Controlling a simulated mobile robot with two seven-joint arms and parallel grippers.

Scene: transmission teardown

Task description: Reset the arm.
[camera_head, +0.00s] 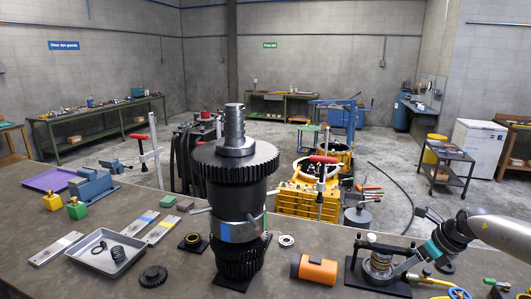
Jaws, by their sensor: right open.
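My right arm comes in from the right edge as a white link with a teal ring. My right gripper (402,269) points down and left, low over the bench beside a small dark press-like fixture (376,288) that holds a metal coil spring. The gripper is open; at this size I cannot tell whether its fingers touch the fixture. A tall dark gear shaft assembly (237,190) stands upright in the middle of the bench. My left gripper is not in view.
The bench (185,283) carries a metal tray (95,262) with black rings, a loose dark gear (153,276), a blue vise (93,186), a purple tray (48,179) and an orange-black cylinder (315,270). A yellow housing (305,197) stands behind the bench. Bare bench lies front centre.

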